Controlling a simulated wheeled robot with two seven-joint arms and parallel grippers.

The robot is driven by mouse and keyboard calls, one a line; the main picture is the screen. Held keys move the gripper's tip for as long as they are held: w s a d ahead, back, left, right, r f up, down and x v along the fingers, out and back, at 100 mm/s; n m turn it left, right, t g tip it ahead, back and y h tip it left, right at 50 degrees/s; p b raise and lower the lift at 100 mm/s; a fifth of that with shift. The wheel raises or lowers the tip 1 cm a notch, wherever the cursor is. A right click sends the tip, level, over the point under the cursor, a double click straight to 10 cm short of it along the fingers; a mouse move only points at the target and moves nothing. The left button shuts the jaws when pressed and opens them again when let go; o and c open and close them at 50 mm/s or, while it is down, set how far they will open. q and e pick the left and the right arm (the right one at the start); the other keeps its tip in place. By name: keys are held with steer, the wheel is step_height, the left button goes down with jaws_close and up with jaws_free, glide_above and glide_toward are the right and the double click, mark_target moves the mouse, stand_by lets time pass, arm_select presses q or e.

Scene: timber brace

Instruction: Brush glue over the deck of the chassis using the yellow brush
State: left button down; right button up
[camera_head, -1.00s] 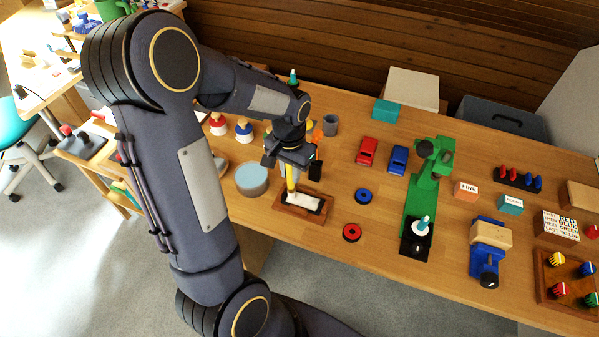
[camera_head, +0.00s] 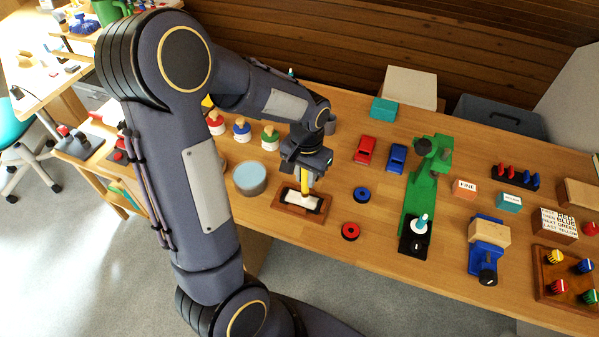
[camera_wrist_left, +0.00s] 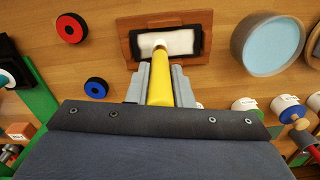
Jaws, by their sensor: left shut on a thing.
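The yellow brush (camera_head: 305,181) is held in my left gripper (camera_head: 307,170), bristles down. It also shows in the left wrist view (camera_wrist_left: 159,84), between the grey fingers (camera_wrist_left: 160,82). Its white tip is at or just above a black bed with a broad white area (camera_head: 299,199), set in a brown wooden frame (camera_head: 282,208). In the left wrist view the white area (camera_wrist_left: 180,42) covers most of the bed inside the black border. I cannot tell for sure that this bed is the chassis deck, or whether the tip touches it. My right gripper is out of view.
A round pale-blue-topped tub (camera_head: 250,177) stands left of the frame. Blue (camera_head: 361,194) and red (camera_head: 350,231) wheels lie to its right. Several paint pots stand behind.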

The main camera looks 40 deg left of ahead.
arm_select(q)
steer(key=shift+s+a, duration=0.6)
steer(key=shift+a, duration=1.85)
steer(key=shift+w+d, duration=0.25)
steer(key=shift+d, duration=0.75)
steer(key=shift+w+d, duration=0.25)
steer(key=shift+d, duration=0.75)
steer(key=shift+w+d, duration=0.25)
steer(key=shift+d, duration=0.75)
steer(key=shift+w+d, duration=0.25)
steer(key=shift+d, duration=0.7)
steer(key=shift+r+p, duration=2.4)
steer(key=shift+r, duration=0.6)
step_height(320, 180, up, 3)
steer(key=shift+p, duration=1.2)
